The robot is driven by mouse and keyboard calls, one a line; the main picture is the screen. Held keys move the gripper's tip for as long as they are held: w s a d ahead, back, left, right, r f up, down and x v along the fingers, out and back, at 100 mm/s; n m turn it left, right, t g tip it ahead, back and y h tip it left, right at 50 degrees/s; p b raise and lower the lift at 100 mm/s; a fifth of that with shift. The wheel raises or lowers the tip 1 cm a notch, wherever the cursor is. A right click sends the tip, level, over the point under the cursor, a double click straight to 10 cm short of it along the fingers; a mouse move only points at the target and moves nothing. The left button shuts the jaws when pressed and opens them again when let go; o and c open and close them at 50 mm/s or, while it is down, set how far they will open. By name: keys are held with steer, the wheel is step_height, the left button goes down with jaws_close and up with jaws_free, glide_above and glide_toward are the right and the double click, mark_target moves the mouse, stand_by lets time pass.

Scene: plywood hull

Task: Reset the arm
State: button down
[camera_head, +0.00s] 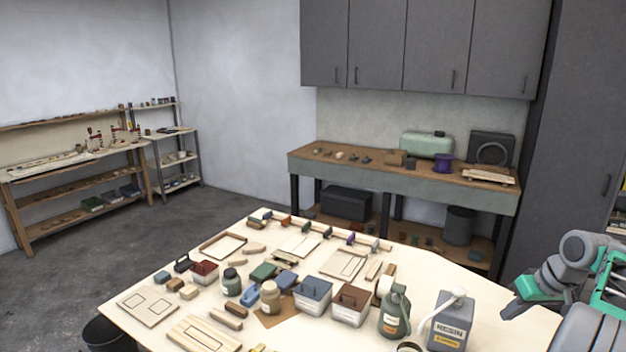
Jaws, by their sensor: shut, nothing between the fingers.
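My arm shows at the lower right edge, with grey rounded links and teal parts. It is folded beside the right end of the pale table (535,322). My gripper (512,303) is at the arm's left end, small and partly hidden by its own teal and grey parts. It is shut, and it holds nothing. It is to the right of the grey resin can (451,322), apart from it. The rest of the arm is cut off by the picture's edge.
A workbench (400,178) stands behind, shelves (75,185) at left. Grey floor (100,255) is open at left.

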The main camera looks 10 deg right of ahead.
steer(key=s+a+f+m+g, duration=0.25)
steer(key=s+f+m, duration=0.3)
steer(key=f, duration=0.35)
steer(key=s+a+f+m+g+b, duration=0.1)
steer(key=s+a, duration=0.2)
steer(key=a, duration=0.4)
steer(key=s+a+f, duration=0.2)
steer(key=s+a, duration=0.1)
steer(key=a, duration=0.4)
steer(key=a+r+n+t+b, duration=0.1)
steer(key=a+r+n, duration=0.1)
steer(key=a, duration=0.6)
steer(key=w+a+r+n+t+b, duration=0.1)
steer(key=a+r+n, duration=0.2)
steer(key=a, duration=0.5)
steer(key=w+a+r+n+t+h+b, duration=0.1)
steer(key=a+r+n, duration=0.1)
steer(key=a, duration=0.7)
steer(key=shift+r+n, duration=0.3)
steer(key=shift+n, duration=0.15)
steer(key=shift+t, duration=0.25)
